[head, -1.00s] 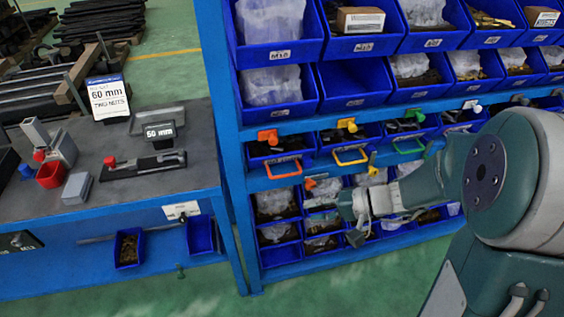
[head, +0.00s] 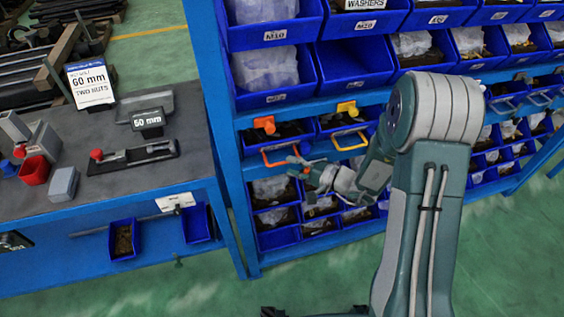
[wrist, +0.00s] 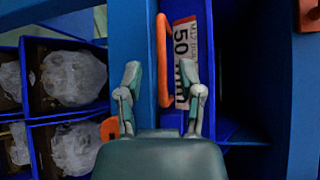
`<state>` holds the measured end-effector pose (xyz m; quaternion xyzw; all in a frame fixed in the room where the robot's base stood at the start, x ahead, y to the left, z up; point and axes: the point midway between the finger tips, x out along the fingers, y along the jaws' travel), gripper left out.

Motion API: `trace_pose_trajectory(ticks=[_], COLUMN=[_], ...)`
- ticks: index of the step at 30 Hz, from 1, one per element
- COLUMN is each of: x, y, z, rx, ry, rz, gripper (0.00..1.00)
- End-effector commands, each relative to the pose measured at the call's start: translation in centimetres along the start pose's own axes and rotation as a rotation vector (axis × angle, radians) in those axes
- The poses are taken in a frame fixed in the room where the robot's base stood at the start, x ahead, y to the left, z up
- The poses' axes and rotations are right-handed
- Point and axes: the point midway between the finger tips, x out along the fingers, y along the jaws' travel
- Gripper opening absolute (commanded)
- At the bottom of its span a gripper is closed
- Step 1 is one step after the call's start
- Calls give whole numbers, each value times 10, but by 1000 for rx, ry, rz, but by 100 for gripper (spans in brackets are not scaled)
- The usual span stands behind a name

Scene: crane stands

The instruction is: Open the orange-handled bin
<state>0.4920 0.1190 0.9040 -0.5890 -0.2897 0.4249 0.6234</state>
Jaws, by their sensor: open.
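The orange handle (head: 281,155) is a loop on the front of a blue bin in the shelf's middle row, and an orange latch (head: 265,124) sits above it. In the wrist view the orange handle (wrist: 164,62) runs upright beside a white label reading "50 mm" (wrist: 183,60) on the bin front. The bin looks flush with its neighbours. My gripper (head: 297,172) is at the handle's lower right in the head view. In the wrist view my gripper (wrist: 161,85) is open, with the handle between its fingers; I cannot tell whether they touch it.
A yellow-handled bin (head: 349,139) is just to the right. Open bins with bagged parts (head: 273,217) fill the lower rows, and larger bins (head: 357,75) stand above. The blue shelf post (head: 217,100) is close on the left, with a workbench (head: 150,190) beyond it.

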Motion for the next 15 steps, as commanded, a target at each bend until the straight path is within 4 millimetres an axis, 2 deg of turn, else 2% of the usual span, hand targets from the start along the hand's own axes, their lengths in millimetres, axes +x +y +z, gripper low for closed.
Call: trace_pose_trajectory(ticks=[1,6,15], x=[10,30,36], y=[0,0,0], z=[1,0,0], rx=[-1,-1,0], ry=[-5,-2,0], rz=[0,0,0], gripper=[48,48,48])
